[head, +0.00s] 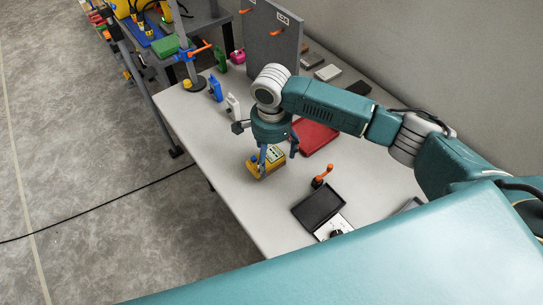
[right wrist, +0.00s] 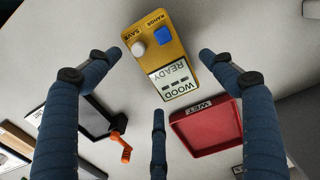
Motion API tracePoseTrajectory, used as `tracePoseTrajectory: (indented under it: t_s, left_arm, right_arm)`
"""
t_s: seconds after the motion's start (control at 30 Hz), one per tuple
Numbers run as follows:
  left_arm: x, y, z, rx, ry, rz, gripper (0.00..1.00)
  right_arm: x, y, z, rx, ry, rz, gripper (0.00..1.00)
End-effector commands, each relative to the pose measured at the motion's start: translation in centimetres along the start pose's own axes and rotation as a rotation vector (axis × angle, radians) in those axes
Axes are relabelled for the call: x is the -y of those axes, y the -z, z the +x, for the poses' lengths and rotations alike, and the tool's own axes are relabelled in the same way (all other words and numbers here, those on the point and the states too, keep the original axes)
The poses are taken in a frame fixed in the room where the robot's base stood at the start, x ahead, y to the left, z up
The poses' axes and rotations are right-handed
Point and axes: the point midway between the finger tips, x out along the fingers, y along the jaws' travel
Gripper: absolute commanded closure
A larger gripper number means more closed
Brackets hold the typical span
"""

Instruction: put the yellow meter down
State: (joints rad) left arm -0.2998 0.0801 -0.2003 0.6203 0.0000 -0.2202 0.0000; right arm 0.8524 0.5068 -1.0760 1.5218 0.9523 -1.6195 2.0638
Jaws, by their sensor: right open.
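The yellow meter (head: 258,170) lies on the grey-white table (head: 225,145), just under my right gripper (head: 278,154). Gaps show between the fingertips and the meter, so the gripper is open and holds nothing. My left gripper is in neither view.
A red tray (head: 318,136) marked "WET" in the wrist view lies beside the meter. A black open case (head: 317,207) and an orange-handled item (head: 322,176) lie nearer. Blue (head: 215,89) and white bottles (head: 232,106) stand farther back, near an upright grey panel (head: 268,45).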

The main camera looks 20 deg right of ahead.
Motion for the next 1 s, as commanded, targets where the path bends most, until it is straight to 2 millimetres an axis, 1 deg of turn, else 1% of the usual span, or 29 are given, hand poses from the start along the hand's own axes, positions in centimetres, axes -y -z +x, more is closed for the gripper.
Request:
tracePoseTrajectory:
  t_s: [0.3, 0.4, 0.5, 0.6, 0.7, 1.0]
  left_arm:
    - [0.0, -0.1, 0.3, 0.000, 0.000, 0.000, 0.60]
    - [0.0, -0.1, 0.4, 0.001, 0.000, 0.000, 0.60]
    - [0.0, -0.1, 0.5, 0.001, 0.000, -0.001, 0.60]
    - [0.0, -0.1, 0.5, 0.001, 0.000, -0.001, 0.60]
    - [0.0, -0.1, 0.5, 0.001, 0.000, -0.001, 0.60]
    - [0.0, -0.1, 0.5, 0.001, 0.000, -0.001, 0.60]
  right_arm:
    - [0.2, -0.1, -6.7, 0.002, 0.006, -0.001, 0.18]
    - [0.1, 0.0, -8.5, 0.000, 0.005, -0.001, 0.18]
    - [0.1, -0.1, -9.9, 0.001, 0.003, 0.000, 0.18]
    - [0.1, 0.0, -10.8, 0.000, 0.003, 0.000, 0.18]
    - [0.0, 0.0, -11.1, 0.000, 0.002, 0.000, 0.18]
    - [0.0, 0.0, -11.2, 0.000, 0.001, 0.000, 0.18]
